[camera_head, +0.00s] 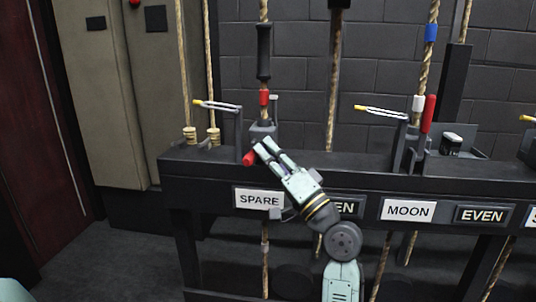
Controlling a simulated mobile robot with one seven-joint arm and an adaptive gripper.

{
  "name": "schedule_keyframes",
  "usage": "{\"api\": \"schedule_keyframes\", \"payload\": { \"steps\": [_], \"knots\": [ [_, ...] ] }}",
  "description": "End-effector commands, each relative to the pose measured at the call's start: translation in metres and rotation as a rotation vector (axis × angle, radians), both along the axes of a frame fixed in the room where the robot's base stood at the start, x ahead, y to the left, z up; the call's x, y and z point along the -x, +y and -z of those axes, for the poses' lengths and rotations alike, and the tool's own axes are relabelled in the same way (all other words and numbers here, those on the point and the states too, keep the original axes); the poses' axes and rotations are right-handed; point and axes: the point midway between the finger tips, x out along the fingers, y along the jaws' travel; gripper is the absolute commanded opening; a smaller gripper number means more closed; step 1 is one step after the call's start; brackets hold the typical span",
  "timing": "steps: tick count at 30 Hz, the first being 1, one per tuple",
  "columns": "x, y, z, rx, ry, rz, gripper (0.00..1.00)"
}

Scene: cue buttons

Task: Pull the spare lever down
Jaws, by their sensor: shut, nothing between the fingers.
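The spare lever shows as a red handle end (249,158) low at the front edge of the black rail, above the white SPARE label (259,199). It points outward and down from its rope lock, unlike the upright red lever at MOON. My gripper (264,147) is at the spare lever, its fingertips just right of and slightly above the red end. The fingers look close together with nothing held. Whether they touch the lever cannot be told. My gripper and wrist hide part of the lever's shaft and a neighbouring label.
The upright red lever (428,113) stands above the MOON label (408,211). A rope with a dark sleeve (264,52) and red band rises behind my gripper. A yellow-tipped prong (217,106) juts left above the rail (200,170). Floor at left is clear.

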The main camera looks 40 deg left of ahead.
Motion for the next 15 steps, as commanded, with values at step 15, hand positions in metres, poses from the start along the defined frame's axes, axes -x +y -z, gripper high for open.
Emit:
{"api": "schedule_keyframes", "payload": {
  "steps": [15],
  "knots": [
    [0.0, 0.0, -0.087, -0.001, -0.002, 0.001, 0.0]
  ]
}}
